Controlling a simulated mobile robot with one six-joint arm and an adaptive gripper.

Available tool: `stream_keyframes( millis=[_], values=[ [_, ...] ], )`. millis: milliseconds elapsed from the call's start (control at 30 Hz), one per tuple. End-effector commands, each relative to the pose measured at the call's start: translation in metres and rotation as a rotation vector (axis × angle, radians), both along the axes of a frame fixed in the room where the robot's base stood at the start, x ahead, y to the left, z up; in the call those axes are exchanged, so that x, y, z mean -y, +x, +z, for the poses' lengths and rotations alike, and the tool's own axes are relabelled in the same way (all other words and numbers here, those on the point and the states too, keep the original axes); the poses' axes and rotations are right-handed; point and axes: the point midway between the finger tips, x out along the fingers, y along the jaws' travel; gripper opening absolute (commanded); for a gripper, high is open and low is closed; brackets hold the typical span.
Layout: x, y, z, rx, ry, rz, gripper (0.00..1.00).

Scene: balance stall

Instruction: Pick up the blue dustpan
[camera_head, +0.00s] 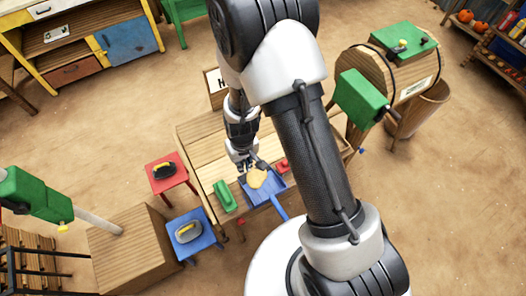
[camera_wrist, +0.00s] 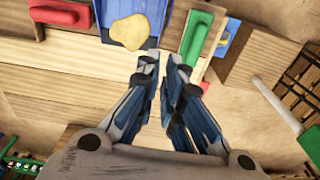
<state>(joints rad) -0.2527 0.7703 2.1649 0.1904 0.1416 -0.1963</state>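The blue dustpan (camera_head: 277,187) lies on a wooden table, its handle pointing to the lower right in the head view. A pale yellow lump (camera_head: 257,178) rests on its pan. In the wrist view the dustpan (camera_wrist: 157,12) is at the top edge, partly cut off, with the yellow lump (camera_wrist: 130,31) on it. My gripper (camera_head: 250,168) is over the table beside the pan in the head view. In the wrist view the gripper (camera_wrist: 163,58) has its fingers apart with a narrow gap and nothing between them. The dustpan lies beyond the fingertips.
A green block-like tool (camera_head: 225,196) lies left of the dustpan and a red one (camera_head: 283,166) right of it on the wooden table (camera_head: 195,145). A wooden barrel (camera_head: 375,75) is at upper right.

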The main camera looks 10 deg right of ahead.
Motion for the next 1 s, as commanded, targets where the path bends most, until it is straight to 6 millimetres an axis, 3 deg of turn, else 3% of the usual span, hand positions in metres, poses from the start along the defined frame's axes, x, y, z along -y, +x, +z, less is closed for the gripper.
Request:
stream_keyframes(
  millis=[133, 300, 567, 1000],
  values=[
    [-0.002, -0.02, -0.031, -0.043, -0.027, 0.026, 0.07],
    [-0.002, -0.032, -0.053, -0.057, -0.042, 0.042, 0.07],
    [-0.002, -0.033, -0.076, -0.056, -0.044, 0.042, 0.07],
    [-0.002, -0.033, -0.138, -0.057, -0.044, 0.042, 0.07]
  ],
)
